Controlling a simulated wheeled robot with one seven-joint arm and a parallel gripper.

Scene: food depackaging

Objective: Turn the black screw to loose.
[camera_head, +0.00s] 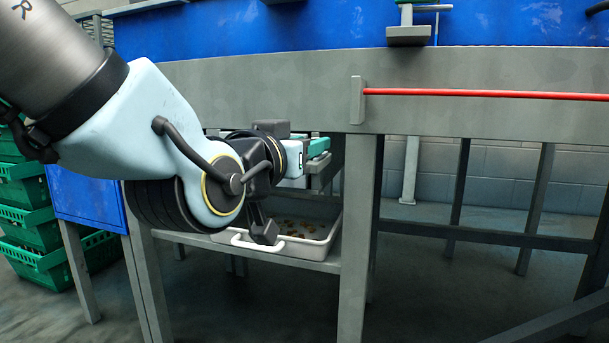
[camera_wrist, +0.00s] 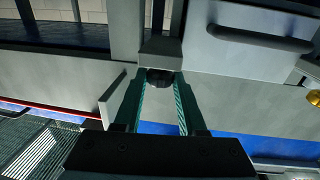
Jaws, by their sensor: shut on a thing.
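The black screw (camera_wrist: 160,74) is a small dark knob below a grey block in the wrist view. My gripper (camera_wrist: 160,85) has its teal fingers on either side of the screw, with the fingertips closed on it. In the head view my gripper (camera_head: 318,148) is under the grey beam of the table, its teal fingers pointing right. The screw is hidden from the head view, so how far it is turned cannot be told.
A pale tray (camera_head: 318,247) with small brown pieces sits on a shelf below my gripper. A grey table leg (camera_head: 356,230) stands close to its right. A red cord (camera_head: 480,94) runs along the beam. Green crates (camera_head: 30,228) are stacked at the left.

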